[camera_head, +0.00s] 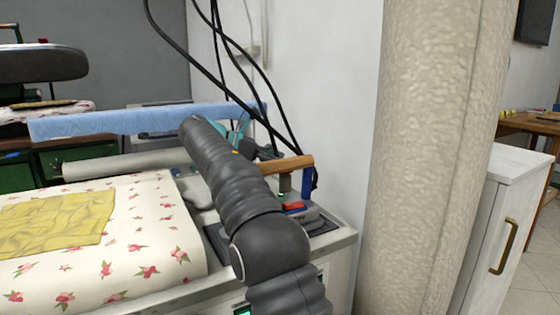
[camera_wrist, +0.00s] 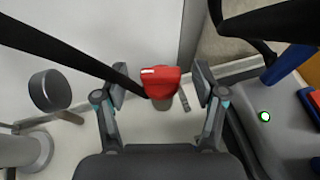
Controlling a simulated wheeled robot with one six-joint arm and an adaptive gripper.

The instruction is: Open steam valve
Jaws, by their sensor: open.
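The likely steam valve is a red knob (camera_wrist: 160,80) with a small white mark on a short grey stem. It lies between the fingertips of my gripper (camera_wrist: 160,88) in the wrist view. My gripper is open, with a gap on each side of the knob and no clear contact. In the head view the knob is hidden behind my dark arm, and only teal bits of my gripper (camera_head: 240,127) show beyond it, near the back wall.
An iron (camera_head: 325,217) with a wooden handle stands right of my arm; its grey body (camera_wrist: 265,130) shows in the wrist view. A black cable (camera_wrist: 75,52) runs close to the knob. A round grey knob (camera_wrist: 50,90) is at left. A flowered ironing board (camera_head: 150,240) holds yellow cloth.

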